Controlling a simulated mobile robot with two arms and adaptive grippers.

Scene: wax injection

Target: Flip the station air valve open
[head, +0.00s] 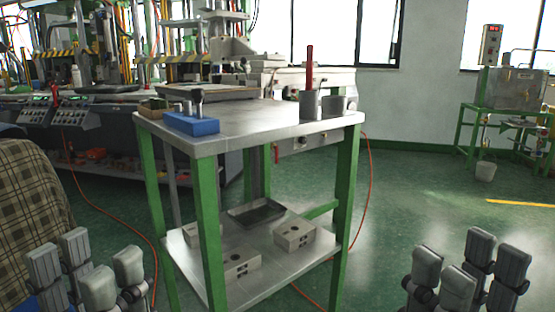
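A small red lever (276,153) hangs under the front edge of the table top, beside a metal box (305,141) with dark round fittings. It looks like the air valve's handle, but it is small and its valve body is unclear. It points roughly downward. My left gripper (87,268) is at the lower left, with its fingers apart and nothing between them. My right gripper (469,267) is at the lower right, also with fingers apart and empty. Both are well away from the red lever and touch nothing visible.
A green-legged metal table (240,138) stands ahead, carrying a blue block (190,124), grey cups (310,103) and a red upright tool (309,68). Its lower shelf (255,281) holds blocks and a dark tray (257,213). An orange hose (368,190) crosses the floor.

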